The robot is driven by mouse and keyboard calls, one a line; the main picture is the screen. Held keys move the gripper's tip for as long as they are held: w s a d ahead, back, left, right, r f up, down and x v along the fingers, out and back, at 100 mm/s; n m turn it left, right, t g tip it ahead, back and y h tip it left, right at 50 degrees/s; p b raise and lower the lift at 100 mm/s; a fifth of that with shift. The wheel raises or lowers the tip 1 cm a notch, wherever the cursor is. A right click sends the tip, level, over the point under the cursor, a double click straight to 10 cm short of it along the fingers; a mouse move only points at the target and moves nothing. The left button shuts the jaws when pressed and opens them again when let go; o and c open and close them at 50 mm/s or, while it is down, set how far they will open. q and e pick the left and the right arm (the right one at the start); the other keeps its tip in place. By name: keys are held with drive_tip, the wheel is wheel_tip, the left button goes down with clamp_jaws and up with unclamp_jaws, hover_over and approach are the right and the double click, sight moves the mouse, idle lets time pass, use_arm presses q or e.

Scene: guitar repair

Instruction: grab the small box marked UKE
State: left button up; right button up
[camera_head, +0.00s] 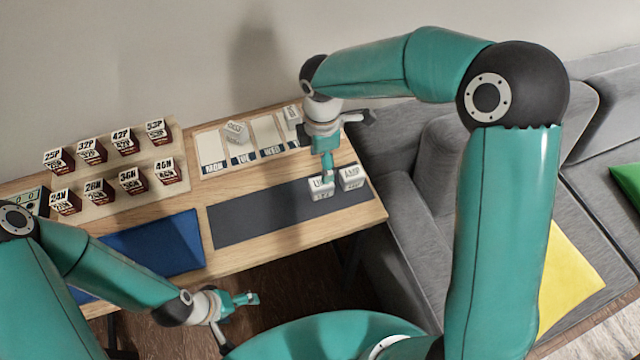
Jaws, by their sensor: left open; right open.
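The small white box marked with a word beginning with U (320,191) sits on the dark grey mat (240,222), near its right end. Part of its lettering is hidden by my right gripper. My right gripper (327,172) is open and points down at this box, its finger overlapping the box's top in the view. I cannot tell whether they touch. A similar white box marked AMP (351,178) stands close on the right. My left gripper (240,306) is open and empty, low in front of the table edge.
A day board (213,153) marked MON, TUE and WED holds two white boxes (236,132), (292,117). Several labelled dark red boxes (124,141) stand on a wooden rack at left. A blue mat (155,247) is clear. A grey sofa (405,215) adjoins the table's right.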

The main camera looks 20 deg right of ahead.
sight(321, 184)
wheel_tip(321, 184, down, 5)
drive_tip(key=shift+s+r, duration=0.1)
drive_tip(key=shift+r, duration=0.05)
drive_tip(key=shift+f+p, duration=0.4)
drive_tip(key=shift+f, duration=0.15)
wheel_tip(321, 184, down, 4)
drive_tip(key=shift+f+p, duration=0.15)
drive_tip(key=shift+p, duration=0.35)
drive_tip(key=c, duration=1.3)
drive_tip(key=shift+r, duration=0.2)
